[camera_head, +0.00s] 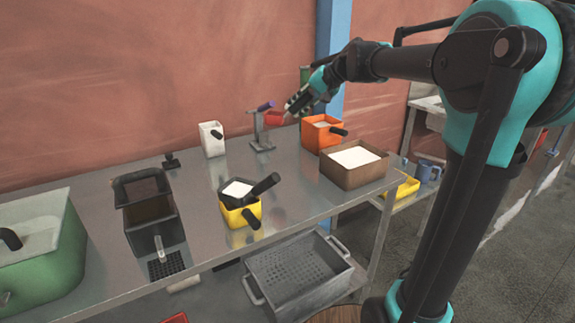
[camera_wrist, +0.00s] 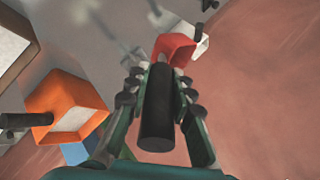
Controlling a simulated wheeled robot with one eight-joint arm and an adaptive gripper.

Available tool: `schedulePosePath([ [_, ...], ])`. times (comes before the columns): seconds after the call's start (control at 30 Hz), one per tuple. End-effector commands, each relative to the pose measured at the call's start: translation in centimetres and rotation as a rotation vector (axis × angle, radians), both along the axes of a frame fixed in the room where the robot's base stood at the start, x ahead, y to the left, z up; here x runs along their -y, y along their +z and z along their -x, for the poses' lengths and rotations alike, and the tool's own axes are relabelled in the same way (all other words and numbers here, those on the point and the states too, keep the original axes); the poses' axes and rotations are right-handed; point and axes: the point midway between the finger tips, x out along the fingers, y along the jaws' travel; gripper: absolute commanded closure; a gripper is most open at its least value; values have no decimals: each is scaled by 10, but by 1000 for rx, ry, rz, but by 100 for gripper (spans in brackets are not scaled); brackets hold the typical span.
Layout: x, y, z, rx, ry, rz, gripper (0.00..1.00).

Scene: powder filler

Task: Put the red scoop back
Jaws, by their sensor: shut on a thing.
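The red scoop (camera_head: 274,118) is in the air near the back wall in the head view, just left of my gripper (camera_head: 294,106). In the wrist view my gripper (camera_wrist: 158,95) is shut on the scoop's black handle (camera_wrist: 157,112). The handle lies between both fingers, with the red cup (camera_wrist: 176,46) beyond the fingertips. In the head view the cup is near the upper part of a grey stand (camera_head: 261,140) with a purple-tipped lever. I cannot tell whether they touch.
An orange container (camera_head: 312,138) with a black handle stands right of the stand. A white container (camera_head: 213,146) stands left. A brown box (camera_head: 369,176) of white powder, a yellow container (camera_head: 236,217) and a black bin (camera_head: 150,212) are also on the metal table.

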Motion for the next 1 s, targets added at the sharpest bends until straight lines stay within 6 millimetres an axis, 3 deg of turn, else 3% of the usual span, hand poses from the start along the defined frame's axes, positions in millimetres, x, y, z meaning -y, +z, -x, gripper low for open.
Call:
schedulePosePath([
  [0.5, 0, -121, 0, 0, 0, 0, 100],
  [1.0, 0, -180, 0, 0, 0, 0, 100],
])
